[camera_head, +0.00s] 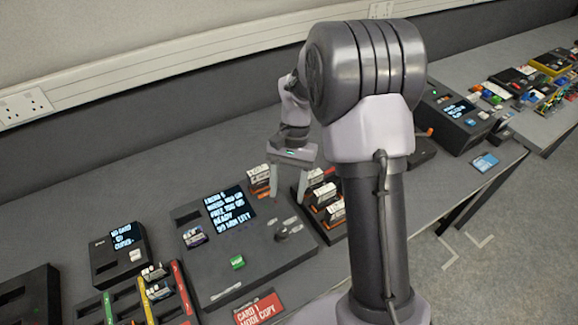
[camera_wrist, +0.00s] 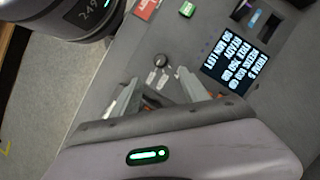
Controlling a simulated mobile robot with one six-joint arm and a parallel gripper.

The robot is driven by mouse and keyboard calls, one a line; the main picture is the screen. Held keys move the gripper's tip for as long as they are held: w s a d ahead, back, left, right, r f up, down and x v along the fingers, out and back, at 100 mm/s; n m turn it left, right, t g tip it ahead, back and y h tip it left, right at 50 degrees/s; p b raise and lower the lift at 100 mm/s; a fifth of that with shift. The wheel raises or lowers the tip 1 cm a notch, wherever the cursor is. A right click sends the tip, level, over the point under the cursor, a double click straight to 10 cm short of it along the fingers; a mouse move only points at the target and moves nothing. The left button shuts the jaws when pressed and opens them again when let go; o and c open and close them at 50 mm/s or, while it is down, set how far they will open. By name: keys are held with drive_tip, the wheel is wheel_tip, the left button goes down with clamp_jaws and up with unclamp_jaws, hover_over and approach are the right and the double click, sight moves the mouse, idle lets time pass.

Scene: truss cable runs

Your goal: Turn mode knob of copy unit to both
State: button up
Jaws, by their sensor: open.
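The copy unit (camera_head: 235,268) is a dark grey box with a lit text screen (camera_head: 229,209) and a green button (camera_head: 237,262). Its mode knob (camera_head: 281,235) is a small dark round knob near the right end of the top, with small pale labels beside it. In the wrist view the knob (camera_wrist: 158,58) shows beyond the fingertips; its pointer setting is too small to read. My gripper (camera_head: 288,196) is open and empty, pointing down above the far right part of the unit. In the wrist view the fingers (camera_wrist: 165,83) are apart, with the labels between their tips.
A rack of white and orange cards (camera_head: 325,203) stands close right of the unit. A smaller screen box (camera_head: 120,252) and coloured card trays (camera_head: 146,300) are at left. A red sign (camera_head: 258,308) reading "CARD 1 MODE COPY" lies in front. Another device (camera_head: 460,120) stands at back right.

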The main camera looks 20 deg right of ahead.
drive_tip(key=p+v, duration=0.1)
drive_tip(key=v, duration=0.4)
drive_tip(key=s+a+r+n+t+b, duration=0.1)
drive_tip(key=s+a+r+t+b, duration=0.25)
drive_tip(key=s+r, duration=0.35)
drive_tip(key=s+a+r+n+t+b, duration=0.1)
drive_tip(key=s+a+t, duration=0.1)
drive_tip(key=s, duration=0.4)
drive_tip(key=s+a+r+n+t+b, duration=0.1)
drive_tip(key=s+a+t+b, duration=0.1)
drive_tip(key=s+t, duration=0.2)
drive_tip(key=shift+s+a+h, duration=0.3)
drive_tip(key=shift+s+a, duration=0.1)
drive_tip(key=shift+s, duration=0.6)
